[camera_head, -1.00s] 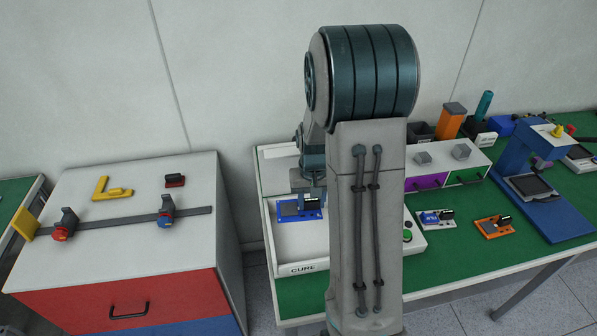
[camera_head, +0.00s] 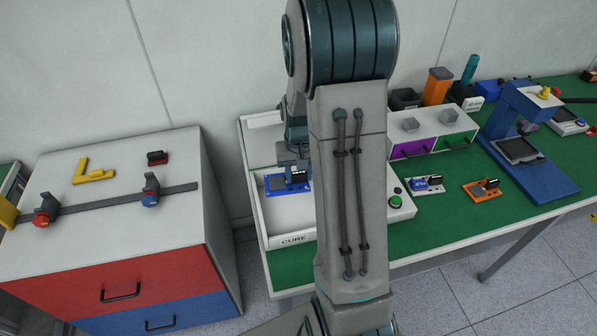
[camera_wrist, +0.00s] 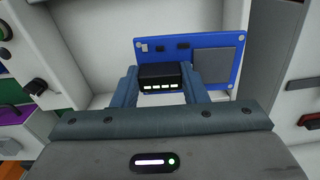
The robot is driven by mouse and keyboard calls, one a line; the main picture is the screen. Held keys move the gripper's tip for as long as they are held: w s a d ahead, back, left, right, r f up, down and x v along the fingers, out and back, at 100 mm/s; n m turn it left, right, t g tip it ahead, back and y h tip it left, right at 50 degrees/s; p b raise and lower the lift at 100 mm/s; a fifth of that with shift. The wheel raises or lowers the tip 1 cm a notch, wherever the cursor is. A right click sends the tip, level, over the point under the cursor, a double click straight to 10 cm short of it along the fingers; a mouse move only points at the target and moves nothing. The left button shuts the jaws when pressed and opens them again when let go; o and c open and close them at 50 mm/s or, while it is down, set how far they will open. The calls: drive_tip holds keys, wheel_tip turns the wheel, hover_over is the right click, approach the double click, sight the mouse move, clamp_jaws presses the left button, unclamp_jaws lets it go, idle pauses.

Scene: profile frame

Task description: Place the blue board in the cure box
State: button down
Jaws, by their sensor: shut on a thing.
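The blue board (camera_wrist: 221,54) carries a grey square chip and a black connector block (camera_wrist: 162,76). In the wrist view my gripper (camera_wrist: 160,84) is shut on the board at the black block, with a finger on each side. In the head view the blue board (camera_head: 285,184) is inside the white cure box (camera_head: 258,225), over its floor near the back. The box front is marked CURE. I cannot tell whether the board touches the floor. My arm hides the box's right part and most of my gripper (camera_head: 292,170).
A green button (camera_head: 396,201) is at the box's right. A white board (camera_head: 425,185) and an orange board (camera_head: 482,189) lie on the green table (camera_head: 440,221). A blue press (camera_head: 528,150) stands farther right. A white cabinet (camera_head: 120,225) with a rail is at left.

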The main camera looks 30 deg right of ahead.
drive_tip(key=shift+f+b, duration=3.95)
drive_tip(key=shift+f, duration=1.25)
drive_tip(key=shift+f+b, duration=0.5)
drive_tip(key=shift+f, duration=0.1)
drive_tip(key=c, duration=0.8)
unclamp_jaws()
drive_tip(key=shift+o, duration=0.2)
drive_tip(key=shift+r, duration=0.1)
wheel_tip(320, 180, up, 14)
drive_tip(key=shift+s+a+f, duration=0.1)
drive_tip(key=shift+f, duration=0.05)
